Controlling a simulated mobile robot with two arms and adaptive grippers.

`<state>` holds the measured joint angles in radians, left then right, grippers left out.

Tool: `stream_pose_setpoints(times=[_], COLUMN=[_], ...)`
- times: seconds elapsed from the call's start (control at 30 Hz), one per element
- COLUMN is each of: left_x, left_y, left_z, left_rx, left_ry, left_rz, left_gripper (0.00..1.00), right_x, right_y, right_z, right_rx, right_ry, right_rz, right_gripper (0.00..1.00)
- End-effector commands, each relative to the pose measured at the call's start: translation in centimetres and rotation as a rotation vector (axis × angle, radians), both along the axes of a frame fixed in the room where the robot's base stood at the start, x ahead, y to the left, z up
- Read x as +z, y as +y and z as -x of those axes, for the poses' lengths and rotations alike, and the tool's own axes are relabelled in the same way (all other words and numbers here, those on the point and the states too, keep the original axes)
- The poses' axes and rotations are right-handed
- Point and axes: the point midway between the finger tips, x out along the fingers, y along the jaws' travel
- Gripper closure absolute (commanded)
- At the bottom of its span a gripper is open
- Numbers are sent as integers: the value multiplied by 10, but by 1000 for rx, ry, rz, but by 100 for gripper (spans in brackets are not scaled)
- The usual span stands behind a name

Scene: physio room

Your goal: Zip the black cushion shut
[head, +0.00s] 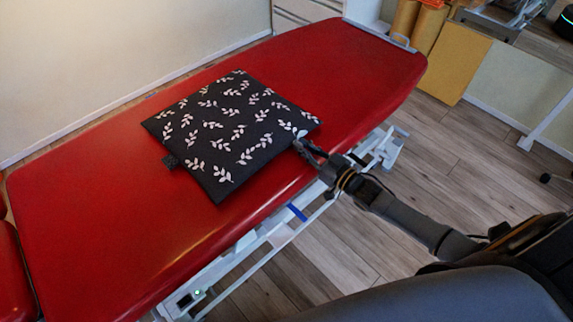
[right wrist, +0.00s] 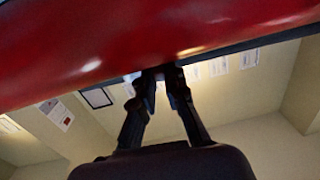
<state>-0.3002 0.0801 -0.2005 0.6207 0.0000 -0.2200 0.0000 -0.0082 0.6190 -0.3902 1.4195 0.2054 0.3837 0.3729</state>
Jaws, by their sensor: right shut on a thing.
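The black cushion (head: 225,125) with white leaf sprigs lies flat on the red couch (head: 110,230) in the head view. A small dark tab (head: 171,161) sticks out at its left side. My right gripper (head: 303,147) is at the cushion's front right edge, close to its right corner. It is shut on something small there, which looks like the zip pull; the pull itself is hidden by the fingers. In the right wrist view my fingers (right wrist: 168,84) reach a dark strip along the red surface. The zip's teeth are too small to make out. My left gripper is not in view.
The couch's red top is bare on both sides of the cushion. Its white metal frame (head: 268,240) runs below the near edge. A yellow-brown panel (head: 459,68) and rolls (head: 428,27) stand beyond the far right end. The wooden floor on the right is mostly clear.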

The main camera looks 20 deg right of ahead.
Motion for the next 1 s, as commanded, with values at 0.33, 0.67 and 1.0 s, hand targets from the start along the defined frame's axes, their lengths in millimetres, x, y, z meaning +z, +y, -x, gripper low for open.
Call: stream_pose_setpoints(times=[0.33, 0.67, 1.0], left_x=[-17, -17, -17], left_y=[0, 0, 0], left_z=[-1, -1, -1], left_rx=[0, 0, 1], left_ry=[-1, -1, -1], left_rz=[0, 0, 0], left_gripper=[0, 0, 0], right_x=[-1, 0, 0], right_y=[-40, -42, -42], right_z=[-16, -17, -17], right_rx=[1, 0, 1], right_ry=[-1, 0, 0], right_rz=[1, -1, -1], right_gripper=[100, 100, 64])
